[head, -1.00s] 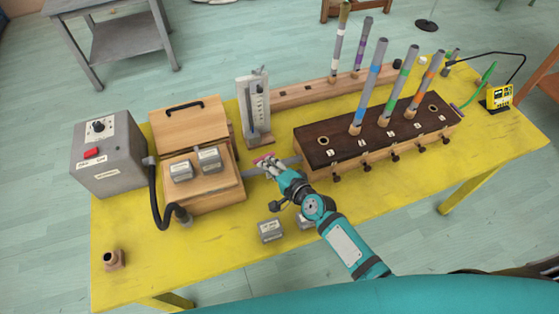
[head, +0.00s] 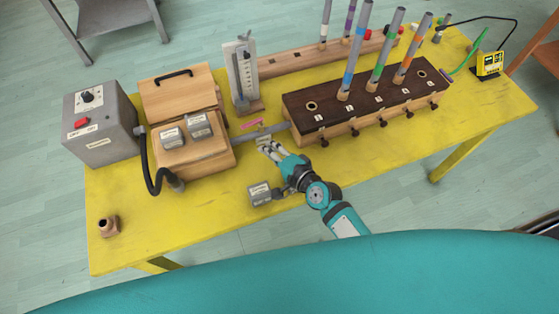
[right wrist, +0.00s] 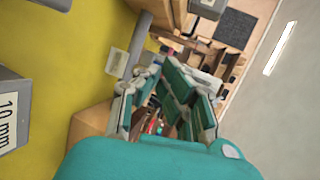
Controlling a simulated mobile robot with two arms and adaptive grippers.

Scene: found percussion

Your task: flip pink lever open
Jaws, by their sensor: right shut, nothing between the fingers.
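The pink lever (head: 251,124) is a short flat bar just above the grey pipe (head: 246,137) between the wooden bellows box and the dark pipe chest. It lies roughly along the pipe, its right end slightly higher in the picture. My right gripper (head: 265,146) is shut and empty, its tips close in front of the pipe and just below the lever; contact with the pipe cannot be told. In the right wrist view the fingers (right wrist: 168,92) are near the pipe (right wrist: 141,40); I cannot make out the lever there. My left gripper is not in view.
A grey block (head: 260,194) stands on the yellow table (head: 215,225) beside my right wrist. The bellows box (head: 190,160) is left, the pipe chest (head: 330,128) with several upright tubes right, and a gauge (head: 243,75) behind. The front table area is mostly clear.

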